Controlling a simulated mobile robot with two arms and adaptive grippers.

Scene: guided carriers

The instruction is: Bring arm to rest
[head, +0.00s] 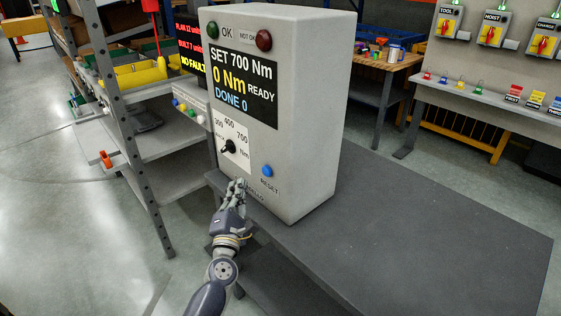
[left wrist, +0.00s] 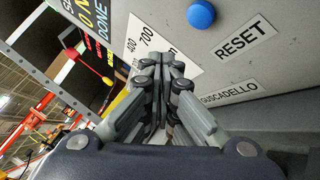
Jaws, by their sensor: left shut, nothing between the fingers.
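My left gripper (head: 237,187) is shut and empty, in front of the lower front face of a grey control box (head: 305,120). In the left wrist view its closed fingers (left wrist: 165,62) point toward the dial plate and the box face. The box display reads SET 700 Nm, 0 Nm READY, DONE 0. Its black selector knob (head: 229,146) sits on a white dial marked 300, 400, 700. A blue RESET button (head: 267,171) is to the right of the gripper; it also shows in the left wrist view (left wrist: 201,14). I cannot tell whether the fingers touch the box. My right gripper is not in view.
The box stands on a dark grey table (head: 430,225) with a bare top to its right. A metal shelf rack (head: 135,120) with yellow bins (head: 140,73) stands close at left. A wooden workbench (head: 385,62) and a wall shelf with small coloured items are behind. Floor at far left is clear.

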